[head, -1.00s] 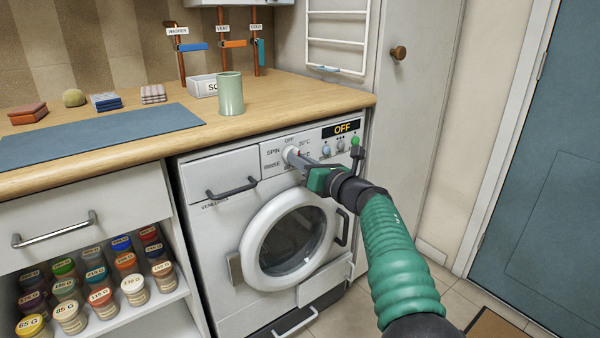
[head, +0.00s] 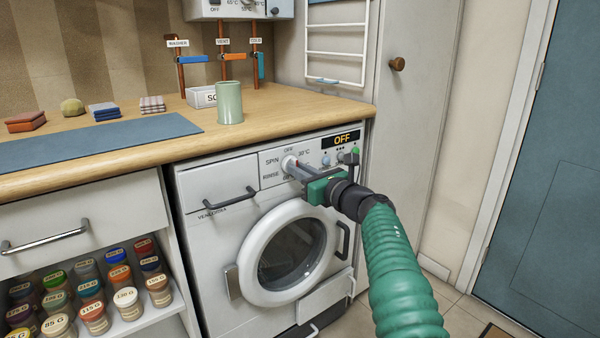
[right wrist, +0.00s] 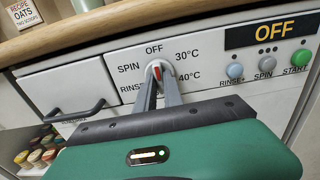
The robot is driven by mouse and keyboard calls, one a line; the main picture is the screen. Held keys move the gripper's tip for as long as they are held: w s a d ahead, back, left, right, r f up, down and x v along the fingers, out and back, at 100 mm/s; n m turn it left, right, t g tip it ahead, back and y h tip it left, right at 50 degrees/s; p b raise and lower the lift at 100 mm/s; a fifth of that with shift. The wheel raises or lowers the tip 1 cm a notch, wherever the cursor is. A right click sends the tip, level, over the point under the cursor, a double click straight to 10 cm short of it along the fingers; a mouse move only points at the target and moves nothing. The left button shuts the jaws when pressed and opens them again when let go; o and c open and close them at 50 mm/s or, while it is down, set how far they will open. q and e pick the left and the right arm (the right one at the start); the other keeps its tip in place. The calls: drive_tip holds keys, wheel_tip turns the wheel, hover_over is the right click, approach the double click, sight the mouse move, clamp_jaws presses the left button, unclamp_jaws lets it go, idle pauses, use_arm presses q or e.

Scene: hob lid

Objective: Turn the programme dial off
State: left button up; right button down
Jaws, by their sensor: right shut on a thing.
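The white programme dial (head: 288,163) is on the washing machine's front panel, ringed by OFF, SPIN, RINSE, 30°C and 40°C. My right gripper (head: 295,168) is shut on the dial, its fingers reaching in from the right. In the right wrist view the dial (right wrist: 146,72) sits between the fingertips, which hide part of it. A red mark shows between the fingers, below the word OFF; its exact direction is hard to tell. The display (head: 342,139) reads OFF, as it also does in the right wrist view (right wrist: 272,32). My left gripper is not in view.
Right of the dial are small buttons, including a green START button (right wrist: 301,58). The wooden worktop (head: 270,117) overhangs the panel, with a green cup (head: 229,104) above. A drawer handle (head: 231,200) sticks out at left, and the round door (head: 245,250) is below.

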drive_tip(key=c, duration=1.5)
unclamp_jaws()
drive_tip(key=shift+o, duration=0.2)
drive_tip(key=p+v, duration=0.3)
drive_tip(key=v, duration=1.3)
drive_tip(key=shift+s+d, duration=0.25)
drive_tip(key=shift+s, duration=0.05)
